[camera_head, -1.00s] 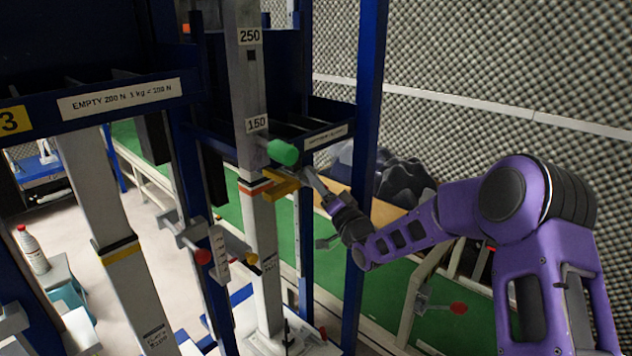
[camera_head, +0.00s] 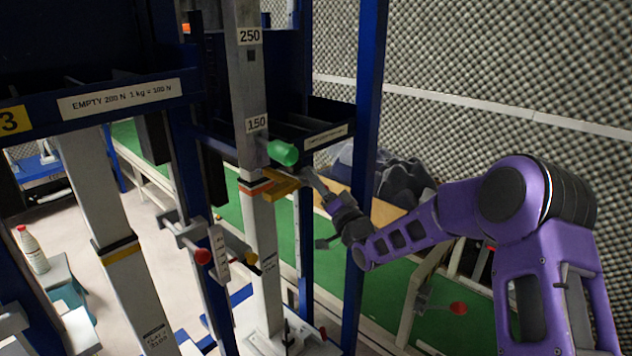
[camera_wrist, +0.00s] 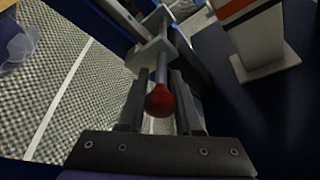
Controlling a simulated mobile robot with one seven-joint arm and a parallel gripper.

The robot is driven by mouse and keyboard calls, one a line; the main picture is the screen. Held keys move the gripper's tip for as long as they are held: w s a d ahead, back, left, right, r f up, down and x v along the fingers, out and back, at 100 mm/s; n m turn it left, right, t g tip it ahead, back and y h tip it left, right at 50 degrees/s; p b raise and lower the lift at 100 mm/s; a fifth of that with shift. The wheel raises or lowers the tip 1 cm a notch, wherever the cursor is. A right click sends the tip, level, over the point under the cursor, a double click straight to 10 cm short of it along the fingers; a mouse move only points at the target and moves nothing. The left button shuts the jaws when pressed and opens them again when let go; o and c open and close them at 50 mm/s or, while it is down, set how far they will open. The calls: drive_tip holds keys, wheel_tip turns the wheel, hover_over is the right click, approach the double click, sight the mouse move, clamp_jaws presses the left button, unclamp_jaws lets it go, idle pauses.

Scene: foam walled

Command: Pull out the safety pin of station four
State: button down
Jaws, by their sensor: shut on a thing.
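The safety pin shows in the wrist view as a red ball knob (camera_wrist: 158,101) on a grey rod. The rod runs from the knob up to a pale bracket (camera_wrist: 150,55) and appears to meet it. My gripper (camera_wrist: 160,84) has its two dark fingers on either side of the pin, shut on it near the knob. In the head view my gripper (camera_head: 314,180) is beside the grey post (camera_head: 254,205) marked 150 and 250, below and right of a green handle (camera_head: 283,153). The pin is hidden there.
Blue uprights (camera_head: 366,150) stand close behind my gripper. A weight tray (camera_head: 325,138) sits above it. Other red knobs show at a left station (camera_head: 203,256) and at lower right (camera_head: 458,308). A yellow 3 sign (camera_head: 14,121) is at far left. Foam wall (camera_head: 500,60) lies behind.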

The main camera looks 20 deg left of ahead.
drive_tip(key=d, duration=0.1)
drive_tip(key=s+d, duration=0.1)
drive_tip(key=d+b, duration=0.1)
drive_tip(key=d, duration=0.1)
drive_tip(key=shift+s+d, duration=0.1)
drive_tip(key=shift+s, duration=0.25)
drive_tip(key=c, duration=0.6)
unclamp_jaws()
